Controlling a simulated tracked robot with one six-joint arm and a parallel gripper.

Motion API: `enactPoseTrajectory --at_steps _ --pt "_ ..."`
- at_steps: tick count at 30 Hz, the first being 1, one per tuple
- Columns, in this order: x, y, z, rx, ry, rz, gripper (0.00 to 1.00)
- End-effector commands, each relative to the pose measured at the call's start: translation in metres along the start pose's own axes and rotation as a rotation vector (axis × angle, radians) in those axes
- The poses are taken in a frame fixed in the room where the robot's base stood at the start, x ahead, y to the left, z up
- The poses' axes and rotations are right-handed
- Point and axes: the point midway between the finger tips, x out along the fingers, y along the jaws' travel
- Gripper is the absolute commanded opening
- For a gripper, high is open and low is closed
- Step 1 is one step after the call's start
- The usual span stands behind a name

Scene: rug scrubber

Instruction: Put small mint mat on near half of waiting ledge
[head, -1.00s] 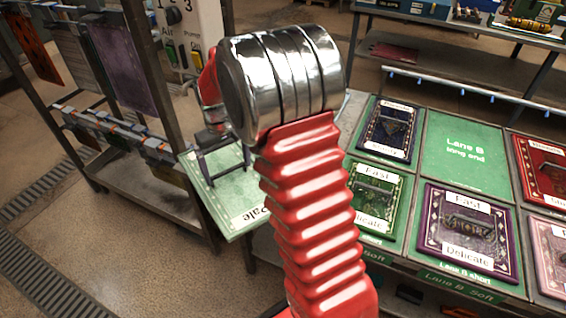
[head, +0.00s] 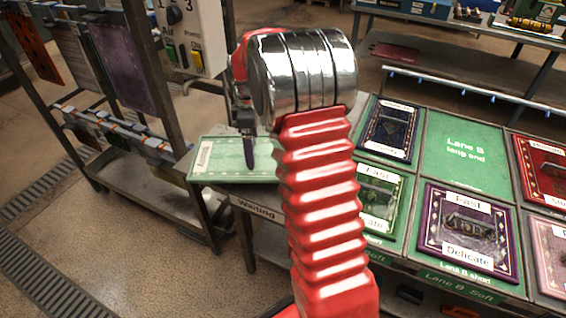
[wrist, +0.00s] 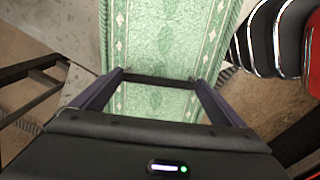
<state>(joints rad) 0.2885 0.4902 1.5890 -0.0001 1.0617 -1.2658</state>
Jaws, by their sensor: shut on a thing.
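The small mint mat (head: 224,160) has a pale leaf pattern and a white label at its left end. It lies flat on or just above the waiting ledge (head: 262,210), whose front edge carries the word "Waiting"; I cannot tell whether it touches. My gripper (head: 249,166) points down at the mat and is shut on it. In the wrist view the mat (wrist: 160,40) runs between and beyond the fingers of my gripper (wrist: 158,82). My red arm hides the mat's right end and much of the ledge.
A rack with hanging mats (head: 125,65) stands close on the left. A control box (head: 190,35) with switches is behind my gripper. On the right, a green lane table (head: 465,150) holds several labelled mats. Floor is open at the lower left.

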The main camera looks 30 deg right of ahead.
Motion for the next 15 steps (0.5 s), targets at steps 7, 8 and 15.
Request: enactPoseTrajectory --at_steps 7,8,15 --pt "-0.007 0.019 0.024 -0.274 0.0 0.001 0.53" --pt "-0.008 0.021 0.027 -0.308 0.0 0.002 0.53" --pt "-0.015 0.036 0.051 -0.577 0.0 0.001 0.53"
